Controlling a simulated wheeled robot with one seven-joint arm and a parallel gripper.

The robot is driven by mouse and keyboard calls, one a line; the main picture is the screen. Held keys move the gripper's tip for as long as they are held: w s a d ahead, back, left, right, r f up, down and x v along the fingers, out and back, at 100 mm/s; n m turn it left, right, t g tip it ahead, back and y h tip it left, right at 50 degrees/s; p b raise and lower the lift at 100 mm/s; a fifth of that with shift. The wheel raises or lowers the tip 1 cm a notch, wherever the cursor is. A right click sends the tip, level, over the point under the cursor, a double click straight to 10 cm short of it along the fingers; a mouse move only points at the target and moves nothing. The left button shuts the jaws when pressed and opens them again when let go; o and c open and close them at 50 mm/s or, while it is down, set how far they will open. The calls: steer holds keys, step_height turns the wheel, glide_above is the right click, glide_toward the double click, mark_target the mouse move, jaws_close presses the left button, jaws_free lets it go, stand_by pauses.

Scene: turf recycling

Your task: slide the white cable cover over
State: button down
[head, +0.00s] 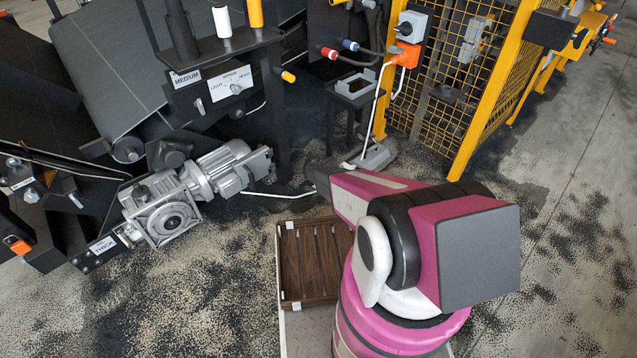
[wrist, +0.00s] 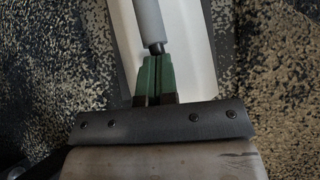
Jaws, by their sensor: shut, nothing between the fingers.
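In the wrist view my gripper (wrist: 155,62) has its two green fingers shut together, with nothing between them. A long white strip, which looks like the cable cover (wrist: 200,50), lies beneath and beyond the fingers. A grey round bar (wrist: 149,20) with a dark end runs above the strip. The dark end meets the fingertips in the picture; I cannot tell whether they touch. In the head view a pale grey-white piece (head: 374,158), perhaps the same cover, lies on the floor by the yellow fence post. My arm hides the fingers there.
A white cable (head: 378,105) drops from an orange plug (head: 407,54) to the floor. A black stand (head: 356,88) is beside it. A yellow mesh fence (head: 455,70) rises to the right. A motor and gearbox (head: 185,190) sit left. Speckled granules cover the floor.

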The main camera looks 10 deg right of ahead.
steer(key=w+d, duration=0.2)
steer(key=shift+d, duration=0.4)
steer(key=shift+s, duration=0.15)
steer(key=shift+s+a, duration=0.15)
steer(key=shift+a, duration=0.2)
steer(key=s+a, duration=0.1)
steer(key=s+a+r, duration=0.1)
steer(key=a, duration=0.1)
steer(key=shift+s+a, duration=0.2)
steer(key=shift+s, duration=0.1)
steer(key=v, duration=0.9)
steer(key=s+d+r+m+g+y, duration=0.2)
steer(key=s+r+m+y, duration=0.1)
steer(key=s+r+m, duration=0.9)
steer(key=s+d+r+m+g+y, duration=0.2)
steer(key=s+r+m, duration=1)
steer(key=s+r, duration=0.8)
step_height(320, 180, up, 7)
steer(key=shift+d+r+m+g+y, duration=0.2)
steer(key=shift+d+m+g+y, duration=0.25)
steer(key=shift+y, duration=0.75)
